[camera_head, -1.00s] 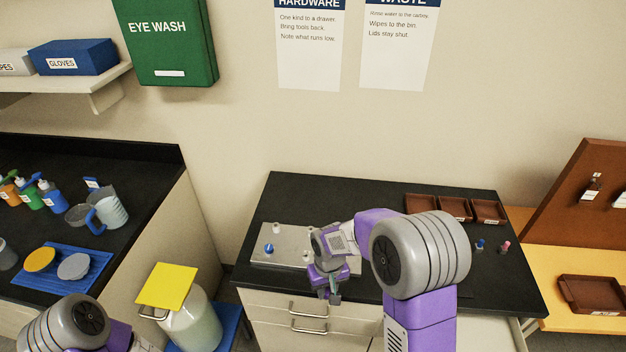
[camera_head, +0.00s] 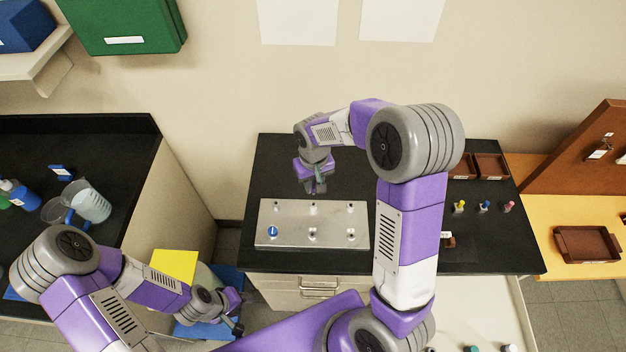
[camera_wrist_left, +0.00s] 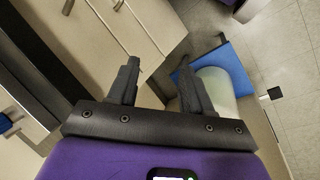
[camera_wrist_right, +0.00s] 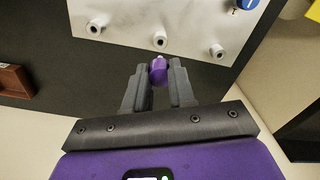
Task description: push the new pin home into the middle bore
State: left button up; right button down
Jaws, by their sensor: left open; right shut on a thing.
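The metal plate (camera_head: 262,220) lies on the dark bench, with a back and a front row of bores and a blue knob (camera_head: 272,232) at front left. The middle bore (camera_wrist_right: 159,40) of the back row shows as a raised boss in the right wrist view; it also shows in the head view (camera_head: 313,207). My right gripper (camera_head: 316,190) is over the plate's back edge, shut on a purple pin (camera_wrist_right: 158,72). The pin's pale tip points toward the middle boss and appears apart from it. My left gripper (camera_wrist_left: 157,88) is open and empty, low left of the bench.
Yellow (camera_head: 459,206), blue (camera_head: 484,207) and pink (camera_head: 509,207) pieces stand on the bench at right. Brown trays (camera_head: 491,166) sit at the back right. A yellow-topped container (camera_head: 175,266) stands in the gap left of the bench.

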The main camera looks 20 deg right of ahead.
aim_at(313, 192)
jog(key=shift+f+b, duration=0.35)
jog(key=shift+f, duration=0.05)
jog(key=shift+w+f+b, duration=0.1)
jog(key=shift+f+b, duration=1.5)
jog(key=shift+f, duration=0.5)
jog(key=shift+f, duration=0.3)
jog(key=shift+f+b, duration=1.3)
jog(key=shift+f, duration=0.15)
jog(key=shift+f, duration=0.1)
jog(key=c, duration=0.9)
grip_release()
jog(key=shift+c, duration=0.2)
